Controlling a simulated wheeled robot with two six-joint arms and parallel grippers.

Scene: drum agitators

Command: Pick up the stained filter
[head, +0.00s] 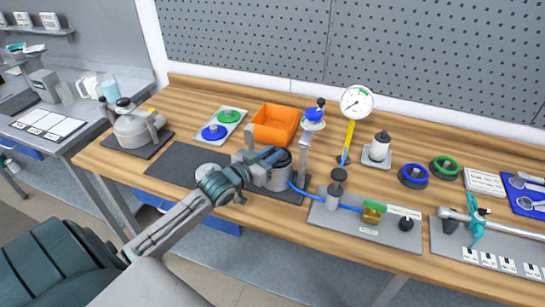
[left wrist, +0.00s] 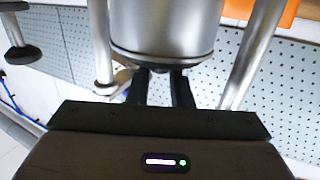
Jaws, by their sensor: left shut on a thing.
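My left gripper (head: 268,157) reaches in from the left and is at the upper part of a grey metal cylinder (head: 281,176) on a dark base. In the left wrist view the gripper's two dark fingers (left wrist: 160,84) point at the rim of this cylinder (left wrist: 166,28), a small gap apart. What they hold is mostly hidden by the fingers. A small tan shape (left wrist: 122,80) shows beside one finger; I cannot tell whether it is the stained filter. No filter is clearly recognisable in the head view. My right gripper is out of view.
An orange bin (head: 275,124) stands behind the cylinder. A tray with green and blue discs (head: 217,125) and a grey pot (head: 134,128) are to the left. Upright posts (head: 304,158) stand close beside the cylinder. A dial gauge (head: 356,101) rises to the right.

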